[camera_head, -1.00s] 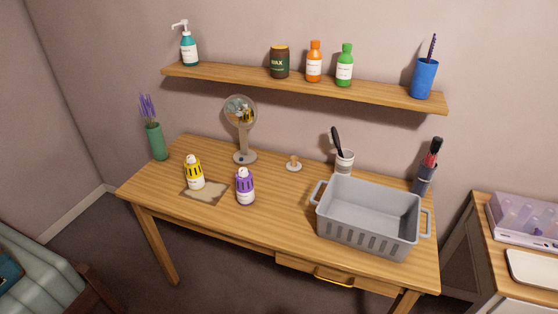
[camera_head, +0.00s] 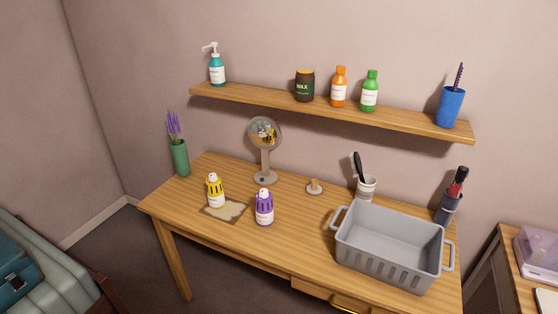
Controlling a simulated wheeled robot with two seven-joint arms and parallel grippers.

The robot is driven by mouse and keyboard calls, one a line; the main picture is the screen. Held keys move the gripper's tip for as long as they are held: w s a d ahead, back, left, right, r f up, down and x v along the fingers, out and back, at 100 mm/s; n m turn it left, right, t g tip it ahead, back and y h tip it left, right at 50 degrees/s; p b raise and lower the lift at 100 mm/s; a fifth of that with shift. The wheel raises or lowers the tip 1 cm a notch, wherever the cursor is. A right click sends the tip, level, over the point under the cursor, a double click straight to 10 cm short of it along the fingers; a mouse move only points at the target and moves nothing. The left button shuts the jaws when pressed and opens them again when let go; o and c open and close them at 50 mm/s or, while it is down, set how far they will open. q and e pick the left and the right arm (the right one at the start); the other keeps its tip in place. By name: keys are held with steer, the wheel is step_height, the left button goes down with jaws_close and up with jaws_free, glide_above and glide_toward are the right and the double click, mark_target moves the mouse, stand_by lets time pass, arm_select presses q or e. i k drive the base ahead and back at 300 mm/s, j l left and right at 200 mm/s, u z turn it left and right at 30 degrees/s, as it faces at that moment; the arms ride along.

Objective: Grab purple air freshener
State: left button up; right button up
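The purple air freshener (camera_head: 264,208) is a small purple bottle with a white top and white label. It stands upright on the wooden table (camera_head: 285,262), left of the grey basket and in front of the round mirror. A similar yellow bottle (camera_head: 215,191) stands to its left, by a flat beige mat (camera_head: 227,211). Neither of my grippers shows in the head view.
A grey basket (camera_head: 388,250) takes up the table's right side. A shelf (camera_head: 300,109) with several bottles hangs above. The table front near the purple bottle is clear.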

mark_target(264, 208)
steer(key=i+j, duration=0.25)
steer(key=i, duration=0.25)
steer(key=i+j, duration=0.25)
steer(key=i, duration=0.25)
